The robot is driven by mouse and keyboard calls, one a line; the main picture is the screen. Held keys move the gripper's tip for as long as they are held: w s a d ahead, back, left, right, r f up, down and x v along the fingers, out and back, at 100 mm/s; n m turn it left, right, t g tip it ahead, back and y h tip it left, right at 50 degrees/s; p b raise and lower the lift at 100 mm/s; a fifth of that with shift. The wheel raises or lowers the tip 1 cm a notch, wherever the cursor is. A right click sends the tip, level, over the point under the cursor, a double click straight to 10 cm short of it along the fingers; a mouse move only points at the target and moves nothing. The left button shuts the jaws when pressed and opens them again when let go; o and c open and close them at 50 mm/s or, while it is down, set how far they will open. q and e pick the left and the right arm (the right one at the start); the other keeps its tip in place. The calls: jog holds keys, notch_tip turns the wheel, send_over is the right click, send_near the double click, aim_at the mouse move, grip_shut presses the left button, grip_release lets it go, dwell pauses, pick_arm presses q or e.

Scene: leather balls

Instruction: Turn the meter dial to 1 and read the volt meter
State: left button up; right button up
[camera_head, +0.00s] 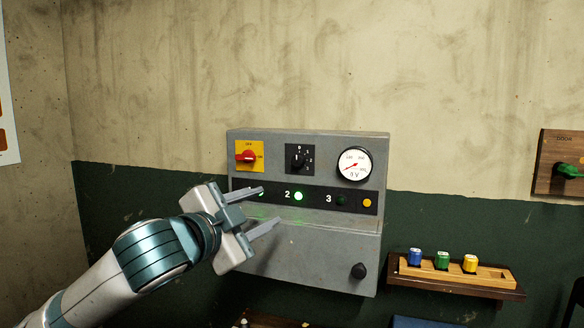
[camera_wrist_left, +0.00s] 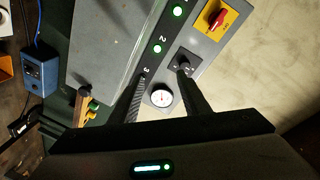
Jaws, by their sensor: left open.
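The grey meter panel (camera_head: 300,245) hangs on the wall. Its black meter dial (camera_head: 298,158) has numbers around it; the exact pointer setting is too small to read surely. The round white volt meter (camera_head: 355,164) is right of it, its red needle seeming to point lower left. My left gripper (camera_head: 270,205) is open and empty in front of the panel, below and left of the dial. In the left wrist view, the dial (camera_wrist_left: 185,63) appears at the right fingertip and the volt meter (camera_wrist_left: 161,96) between the fingers; contact cannot be told. My right gripper is not in view.
A red switch (camera_head: 247,156) on a yellow plate is left of the dial. Lamp 2 (camera_head: 298,196) glows green; lamp 3 (camera_head: 341,199) is dark. A black knob (camera_head: 358,271) sits low right. A wooden shelf (camera_head: 488,279) with colored pieces is to the right.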

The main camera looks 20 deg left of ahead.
aim_at(296, 161)
pick_arm(q)
notch_tip(296, 161, up, 6)
jog(key=s+a+t, duration=0.1)
jog(key=shift+s+a+m, duration=0.15)
jog(key=shift+a+m, duration=0.05)
jog(key=shift+m, duration=0.1)
pick_arm(e)
jog(key=s, duration=0.1)
jog(key=s+f, duration=0.1)
jog(key=s, duration=0.1)
jog(key=shift+s+d+f, duration=0.15)
jog(key=shift+d+f, duration=0.15)
pick_arm(q)
jog(key=shift+f, duration=0.1)
